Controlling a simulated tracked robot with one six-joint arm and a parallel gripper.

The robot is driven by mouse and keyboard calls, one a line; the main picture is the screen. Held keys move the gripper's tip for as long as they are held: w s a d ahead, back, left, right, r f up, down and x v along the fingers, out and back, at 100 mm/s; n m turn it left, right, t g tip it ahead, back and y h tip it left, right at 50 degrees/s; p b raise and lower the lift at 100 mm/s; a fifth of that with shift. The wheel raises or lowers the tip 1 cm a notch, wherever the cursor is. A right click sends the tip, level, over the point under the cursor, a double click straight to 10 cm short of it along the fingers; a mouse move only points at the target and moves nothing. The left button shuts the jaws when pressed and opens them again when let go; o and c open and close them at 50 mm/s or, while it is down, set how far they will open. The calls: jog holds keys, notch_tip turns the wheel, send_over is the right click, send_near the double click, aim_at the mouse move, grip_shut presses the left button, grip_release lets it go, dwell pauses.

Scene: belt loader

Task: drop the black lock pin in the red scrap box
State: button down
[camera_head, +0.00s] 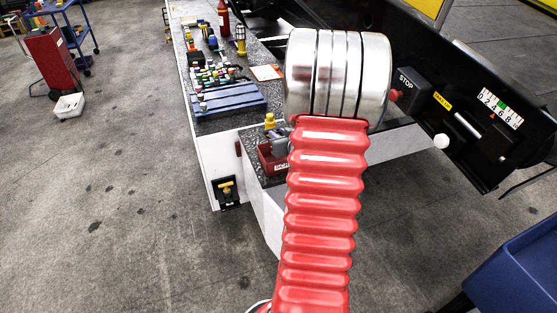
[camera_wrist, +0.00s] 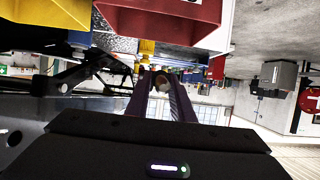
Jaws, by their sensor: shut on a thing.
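The red scrap box (camera_head: 270,160) sits on the lower grey ledge in the head view, partly hidden behind my red arm. In the wrist view a red box (camera_wrist: 165,18) fills the top, close to my fingers. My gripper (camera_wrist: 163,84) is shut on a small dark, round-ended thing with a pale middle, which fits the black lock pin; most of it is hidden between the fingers. In the wrist view it shows below the red box, apart from it. In the head view my gripper is hidden behind my arm.
A yellow-topped grey thing (camera_head: 270,122) stands by the box. The bench (camera_head: 210,125) behind holds a blue tray (camera_head: 230,100), small coloured parts and bottles. A black panel with a stop box (camera_head: 412,84) lies right. A blue bin (camera_head: 515,275) is front right.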

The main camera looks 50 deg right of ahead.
jog(key=shift+s+d+f, duration=0.1)
jog(key=shift+s+d, duration=0.95)
jog(key=shift+s, duration=0.1)
jog(key=shift+f, duration=0.2)
jog(key=shift+f, duration=2.85)
jog(key=c, duration=1.5)
grip_release()
jog(key=shift+o, duration=0.2)
